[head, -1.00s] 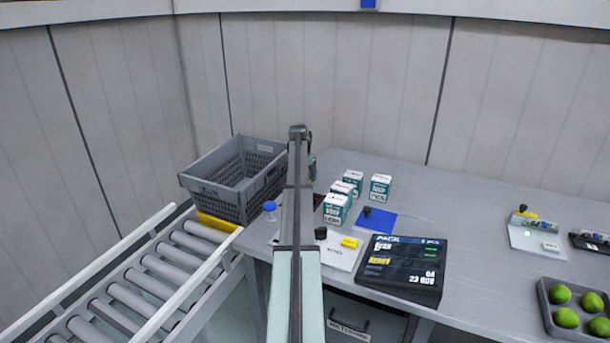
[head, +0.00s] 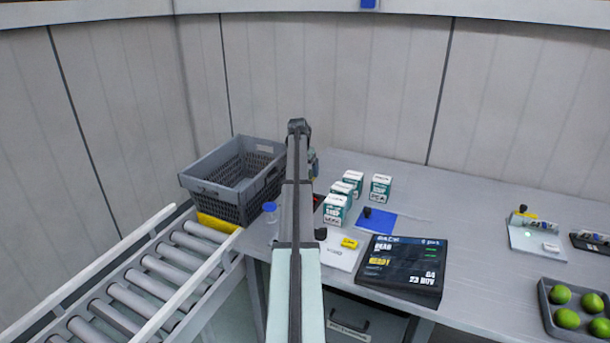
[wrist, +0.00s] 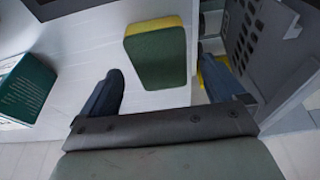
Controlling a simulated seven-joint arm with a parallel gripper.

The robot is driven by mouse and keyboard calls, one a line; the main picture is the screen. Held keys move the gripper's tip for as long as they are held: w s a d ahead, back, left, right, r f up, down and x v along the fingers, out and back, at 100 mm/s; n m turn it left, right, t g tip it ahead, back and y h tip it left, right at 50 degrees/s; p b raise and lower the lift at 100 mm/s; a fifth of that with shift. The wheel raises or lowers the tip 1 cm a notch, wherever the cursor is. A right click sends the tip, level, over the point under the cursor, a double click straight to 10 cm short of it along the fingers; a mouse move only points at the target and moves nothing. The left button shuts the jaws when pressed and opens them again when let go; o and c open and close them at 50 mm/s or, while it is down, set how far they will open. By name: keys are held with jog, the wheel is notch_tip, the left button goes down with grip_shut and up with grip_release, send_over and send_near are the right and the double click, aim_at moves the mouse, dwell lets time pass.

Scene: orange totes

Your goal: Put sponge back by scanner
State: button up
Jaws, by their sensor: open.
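In the wrist view, a sponge (wrist: 157,57) with a dark green face and a yellow edge lies on the grey table, ahead of my open gripper (wrist: 162,72). The two dark fingers are apart, with the sponge roughly between and beyond their tips. Nothing is held. Whether the fingers reach down to sponge height I cannot tell. In the head view my own arm hides the sponge and most of the gripper. I cannot identify the scanner for certain; a small device on a pale plate (head: 527,240) stands at the right of the table.
A grey crate (head: 205,196) stands left of my arm beside the roller conveyor (head: 150,275); its wall shows close to the right finger in the wrist view (wrist: 240,35). White-green boxes (head: 337,209), a blue pad (head: 380,222), a display (head: 402,265) and a lime tray (head: 548,312) occupy the table.

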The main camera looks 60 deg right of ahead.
jog(key=v, duration=0.9)
